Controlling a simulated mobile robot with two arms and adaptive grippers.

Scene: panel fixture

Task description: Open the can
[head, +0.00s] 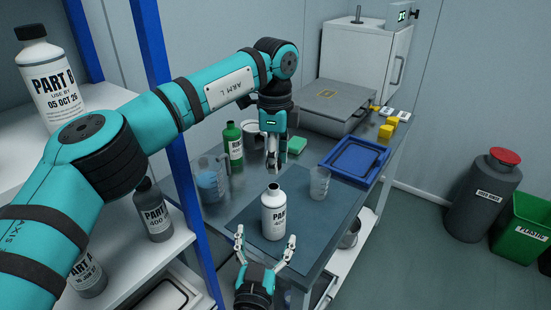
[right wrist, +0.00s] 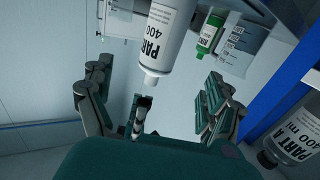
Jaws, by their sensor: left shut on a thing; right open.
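The can is a white bottle (head: 274,216) labelled PART, upright on the dark mat (head: 244,208). Its narrow neck shows pale and uncapped. It also appears, upside down, in the right wrist view (right wrist: 163,42). My left gripper (head: 274,165) is above the bottle, pointing down and apart from the neck. It is shut on a small dark thing (right wrist: 145,102), apparently the cap, mostly hidden by the fingers. My right gripper (head: 265,238) is open at the near side of the bottle, its fingers spread to either side without visible contact.
A clear beaker (head: 319,183) stands right of the bottle. A blue tray (head: 355,160) lies to the right. The shelf (head: 128,250) with bottles and its blue post flank the left.

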